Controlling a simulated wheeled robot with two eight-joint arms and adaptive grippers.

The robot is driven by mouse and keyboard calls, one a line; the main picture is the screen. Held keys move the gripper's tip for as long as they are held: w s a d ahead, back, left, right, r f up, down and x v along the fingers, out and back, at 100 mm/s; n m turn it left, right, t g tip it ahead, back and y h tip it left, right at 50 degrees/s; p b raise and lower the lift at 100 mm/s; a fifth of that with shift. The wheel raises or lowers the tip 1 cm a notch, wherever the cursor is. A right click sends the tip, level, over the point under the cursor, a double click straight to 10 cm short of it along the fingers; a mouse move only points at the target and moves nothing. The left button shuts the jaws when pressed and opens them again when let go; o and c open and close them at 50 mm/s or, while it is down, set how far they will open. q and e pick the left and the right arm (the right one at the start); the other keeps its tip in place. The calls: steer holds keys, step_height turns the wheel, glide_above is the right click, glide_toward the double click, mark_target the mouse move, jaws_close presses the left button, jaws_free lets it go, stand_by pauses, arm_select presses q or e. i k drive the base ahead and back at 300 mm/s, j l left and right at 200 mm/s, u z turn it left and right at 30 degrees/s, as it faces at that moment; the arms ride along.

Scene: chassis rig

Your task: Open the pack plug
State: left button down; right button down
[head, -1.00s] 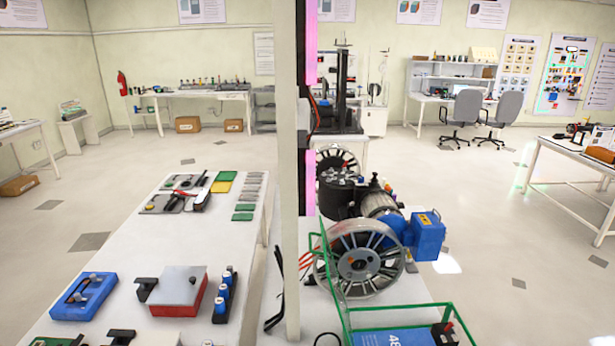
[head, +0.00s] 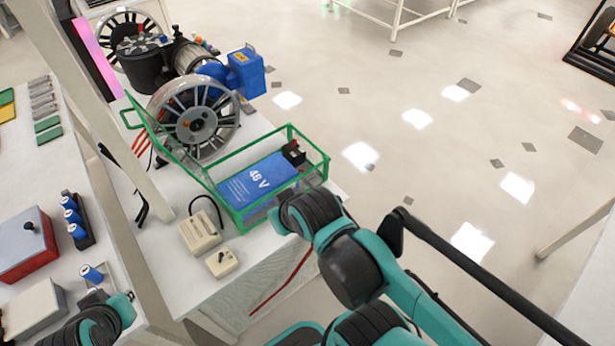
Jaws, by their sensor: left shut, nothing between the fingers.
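The blue 48 V battery pack (head: 255,184) lies inside a green-edged open frame (head: 225,202) at the front end of the chassis. A black connector with a red part, seemingly the pack plug (head: 293,153), is at the pack's far right end. Whether it is latched is too small to tell. My left gripper (head: 97,298) is low at the left, over the side table, shut and empty, well away from the pack. Its fingertips are small and partly hidden.
A spoked wheel (head: 194,120), a motor and a blue box (head: 246,72) stand behind the pack. Two beige boxes (head: 200,231) sit left of the frame. A pale post (head: 100,115) stands between the tables. A red box (head: 25,245) and blue-topped cylinders (head: 72,217) lie left.

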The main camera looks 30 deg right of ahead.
mark_target(314, 182)
steer(key=z, duration=1.25)
steer(key=i+l+z, duration=0.15)
steer(key=z, duration=0.3)
steer(key=i+l+z, duration=0.1)
steer(key=z, duration=0.3)
steer(key=i, duration=0.1)
